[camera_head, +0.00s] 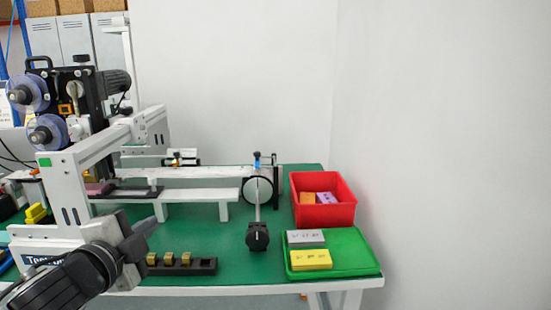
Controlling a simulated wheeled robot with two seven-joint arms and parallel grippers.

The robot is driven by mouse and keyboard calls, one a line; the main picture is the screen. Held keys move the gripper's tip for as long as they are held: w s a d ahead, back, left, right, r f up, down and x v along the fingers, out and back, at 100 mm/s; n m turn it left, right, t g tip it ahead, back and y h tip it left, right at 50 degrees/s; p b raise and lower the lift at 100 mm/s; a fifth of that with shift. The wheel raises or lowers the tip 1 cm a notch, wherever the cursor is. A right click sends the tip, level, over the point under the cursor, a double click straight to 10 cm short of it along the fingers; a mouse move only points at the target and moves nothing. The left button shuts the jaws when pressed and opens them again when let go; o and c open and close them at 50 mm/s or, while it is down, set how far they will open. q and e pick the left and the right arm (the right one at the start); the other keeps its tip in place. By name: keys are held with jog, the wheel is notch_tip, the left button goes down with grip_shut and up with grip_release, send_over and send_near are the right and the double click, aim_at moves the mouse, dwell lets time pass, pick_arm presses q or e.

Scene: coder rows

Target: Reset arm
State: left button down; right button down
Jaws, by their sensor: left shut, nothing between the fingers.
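My left gripper (146,226) comes in from the lower left, over the front left part of the green table top (224,235). It is shut and empty, its tips pointing right, near the coder machine's white frame (66,198). My left arm covers part of the machine's base. My right gripper does not show.
A black holder (204,267) with several brass-coloured blocks lies near the front edge. A green tray (366,262) holds a grey block (305,237) and a yellow block (311,260). A red bin (325,215) holding blocks stands behind it. A white conveyor (208,172) crosses the table.

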pick_arm(q)
jog(key=s+d+f+n+g+p, duration=0.1)
jog(key=s+d+f+n, duration=0.2)
jog(key=s+f, duration=0.4)
jog(key=s+d+f+n+g+p, duration=0.2)
jog(key=s+d+f+n, duration=0.1)
jog(key=s+f+n, duration=0.3)
jog(key=s+d+f+n+g+h+p, duration=0.1)
jog(key=s+d+f+n+g+p, duration=0.1)
jog(key=s+f+n, duration=0.3)
jog(key=s+d+f, duration=0.1)
jog(key=s+f, duration=0.2)
jog(key=f, duration=0.2)
jog(key=shift+s, duration=0.35)
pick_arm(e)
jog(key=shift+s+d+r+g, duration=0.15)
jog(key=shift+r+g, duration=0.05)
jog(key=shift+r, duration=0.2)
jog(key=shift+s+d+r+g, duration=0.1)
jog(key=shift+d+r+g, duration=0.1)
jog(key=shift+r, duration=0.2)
pick_arm(q)
jog(key=shift+g, duration=0.3)
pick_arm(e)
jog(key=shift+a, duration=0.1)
